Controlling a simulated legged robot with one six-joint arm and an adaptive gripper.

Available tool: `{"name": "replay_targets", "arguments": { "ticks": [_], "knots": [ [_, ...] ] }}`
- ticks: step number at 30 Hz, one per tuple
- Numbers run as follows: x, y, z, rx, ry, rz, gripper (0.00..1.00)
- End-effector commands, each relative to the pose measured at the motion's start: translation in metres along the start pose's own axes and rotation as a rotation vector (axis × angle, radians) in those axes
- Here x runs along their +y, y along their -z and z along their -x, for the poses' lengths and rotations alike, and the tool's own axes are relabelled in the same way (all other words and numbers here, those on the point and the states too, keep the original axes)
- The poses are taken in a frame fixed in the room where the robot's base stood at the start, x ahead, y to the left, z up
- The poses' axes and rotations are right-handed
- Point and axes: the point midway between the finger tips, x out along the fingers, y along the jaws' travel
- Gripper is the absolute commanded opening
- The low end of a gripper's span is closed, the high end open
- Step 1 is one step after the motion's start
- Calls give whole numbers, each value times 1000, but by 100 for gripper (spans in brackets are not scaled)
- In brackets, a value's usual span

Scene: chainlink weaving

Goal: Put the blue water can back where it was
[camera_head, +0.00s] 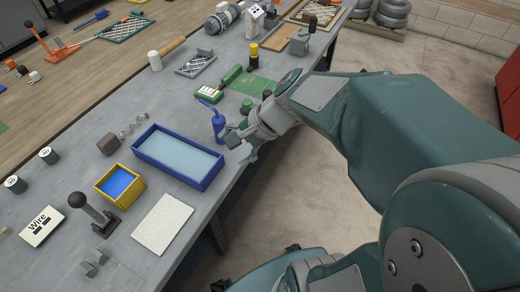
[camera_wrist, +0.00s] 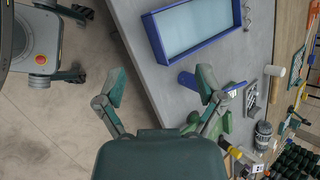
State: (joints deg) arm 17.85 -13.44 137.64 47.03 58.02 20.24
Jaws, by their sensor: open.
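The blue water can (camera_head: 218,122) stands upright on the grey workbench near its right edge, beside the right end of a blue-rimmed tray. A thin blue spout sticks up from it to the left. My gripper (camera_head: 243,143) is at the bench edge, just right of the can. In the wrist view my gripper (camera_wrist: 160,84) is open, its two fingers spread wide. There the blue can (camera_wrist: 187,80) shows close to the right finger, partly hidden by it. I cannot tell whether they touch. Nothing is held between the fingers.
The blue-rimmed tray (camera_head: 165,173) lies left of the can; its rim also shows in the wrist view (camera_wrist: 153,38). A yellow box (camera_head: 103,188), a pale square sheet (camera_head: 162,223) and a black lever (camera_head: 90,212) stand nearer. A green-and-white box (camera_head: 208,95) is behind the can. Open floor lies right of the bench.

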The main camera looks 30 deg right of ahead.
Motion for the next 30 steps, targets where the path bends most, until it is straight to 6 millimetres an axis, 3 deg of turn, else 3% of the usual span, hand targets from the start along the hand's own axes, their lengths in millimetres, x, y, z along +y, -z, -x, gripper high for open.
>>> {"name": "replay_targets", "arguments": {
  "ticks": [1, 6, 13, 18, 30],
  "knots": [
    [6, -13, 6, 44, -43, 142, 88],
    [31, -34, 31, 205, -207, 615, 88],
    [46, -43, 68, 414, -383, 1119, 88],
    [48, -43, 79, 473, -435, 1243, 88],
    [48, -42, 79, 473, -437, 1242, 88]
  ]
}}
